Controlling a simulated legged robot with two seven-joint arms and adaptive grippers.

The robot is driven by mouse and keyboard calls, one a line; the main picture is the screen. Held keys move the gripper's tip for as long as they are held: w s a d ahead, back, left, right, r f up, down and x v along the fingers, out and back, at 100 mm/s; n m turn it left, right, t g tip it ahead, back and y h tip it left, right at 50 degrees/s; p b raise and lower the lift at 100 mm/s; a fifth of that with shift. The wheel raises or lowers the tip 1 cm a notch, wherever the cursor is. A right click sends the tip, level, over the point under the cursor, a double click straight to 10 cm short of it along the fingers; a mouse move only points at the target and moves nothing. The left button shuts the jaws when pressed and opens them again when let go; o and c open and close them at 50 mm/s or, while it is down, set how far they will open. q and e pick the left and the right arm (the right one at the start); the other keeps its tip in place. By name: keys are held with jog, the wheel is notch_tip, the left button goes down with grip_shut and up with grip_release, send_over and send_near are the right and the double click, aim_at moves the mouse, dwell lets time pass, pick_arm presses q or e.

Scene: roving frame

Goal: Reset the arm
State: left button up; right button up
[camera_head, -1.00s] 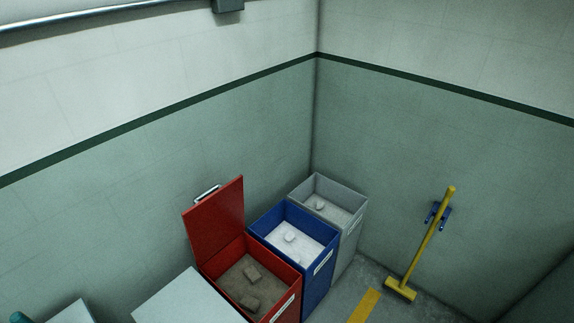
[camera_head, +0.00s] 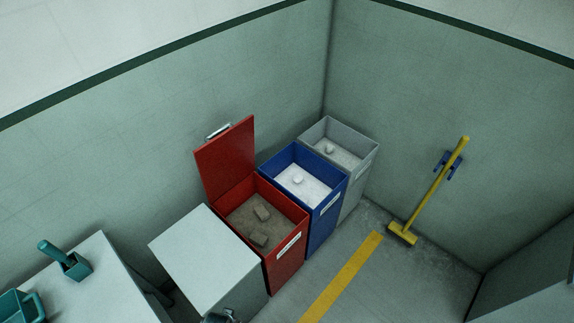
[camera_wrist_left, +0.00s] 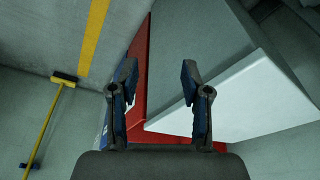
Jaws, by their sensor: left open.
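My left gripper (camera_wrist_left: 158,85) shows in the left wrist view with its two fingers spread apart and nothing between them. Behind the fingers are the red bin (camera_wrist_left: 138,85) and a white-topped cabinet (camera_wrist_left: 230,95). In the head view a small dark part, probably of my left arm, shows at the bottom edge in front of the white-topped cabinet (camera_head: 205,258). My right gripper is in neither view.
The red bin (camera_head: 286,262) has its lid (camera_head: 226,160) raised. A blue bin (camera_head: 327,215) and a grey bin (camera_head: 357,185) stand beyond it. A yellow broom (camera_head: 430,200) leans on the wall. A table (camera_head: 100,285) holds teal items. Floor is clear around the yellow line (camera_head: 340,278).

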pick_arm(q)
jog(key=s+a+f+g, duration=0.1)
jog(key=s+f, duration=0.4)
jog(key=f, duration=0.5)
jog(key=s+a+f, duration=0.1)
jog(key=s+f, duration=0.3)
jog(key=f, duration=0.5)
jog(key=s+a+f, duration=0.1)
jog(key=s+f, duration=0.6)
jog(key=s, duration=0.4)
jog(key=shift+s+a+g, duration=0.3)
jog(key=shift+g, duration=0.1)
jog(key=shift+f, duration=0.1)
jog(key=shift+c, duration=0.5)
